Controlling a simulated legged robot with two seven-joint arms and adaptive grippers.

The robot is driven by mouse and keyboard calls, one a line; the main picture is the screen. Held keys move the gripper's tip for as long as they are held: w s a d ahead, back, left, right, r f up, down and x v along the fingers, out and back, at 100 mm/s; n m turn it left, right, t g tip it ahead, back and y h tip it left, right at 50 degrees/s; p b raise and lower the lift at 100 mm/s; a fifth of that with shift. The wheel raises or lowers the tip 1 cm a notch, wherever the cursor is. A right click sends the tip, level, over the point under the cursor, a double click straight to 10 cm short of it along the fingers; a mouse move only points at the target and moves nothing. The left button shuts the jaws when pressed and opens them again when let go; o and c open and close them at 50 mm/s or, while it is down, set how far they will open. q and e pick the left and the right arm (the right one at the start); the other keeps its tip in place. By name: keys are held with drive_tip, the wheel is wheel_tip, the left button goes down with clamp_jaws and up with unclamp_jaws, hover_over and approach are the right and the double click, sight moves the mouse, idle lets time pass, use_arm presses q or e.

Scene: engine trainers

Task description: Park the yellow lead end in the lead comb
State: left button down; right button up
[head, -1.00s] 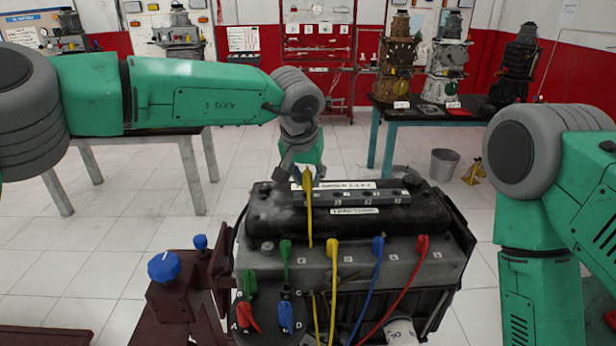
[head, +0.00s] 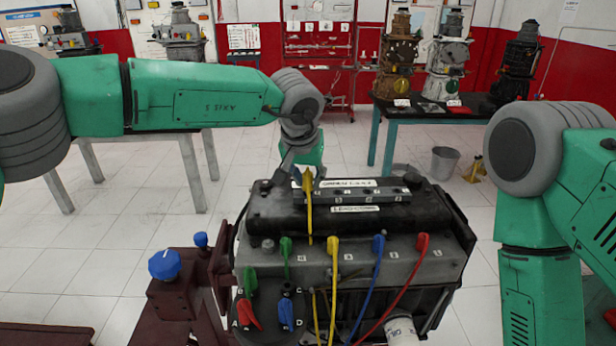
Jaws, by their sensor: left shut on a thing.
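The yellow lead end (head: 307,182) stands upright at the left end of the lead comb, with its yellow lead hanging down the front of the black cover. The lead comb (head: 393,194) is a grey bar with dark slots on top of the engine, above a "LEAD COMB" label. My left gripper (head: 303,174) points down behind the yellow end and is shut on it; its fingertips are partly hidden. I cannot tell whether the end is seated in a slot or just beside it. My right arm shows at the right, but its gripper is out of view.
Green (head: 286,246), yellow (head: 333,246), blue (head: 378,246) and red (head: 422,245) boots stand along the engine front. A distributor cap (head: 268,307) with coloured boots is at lower left. A maroon stand with a blue knob (head: 164,265) is left of the engine.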

use_arm(q)
drive_tip(key=shift+f, duration=0.45)
idle(0.9)
drive_tip(key=c, duration=1.3)
unclamp_jaws()
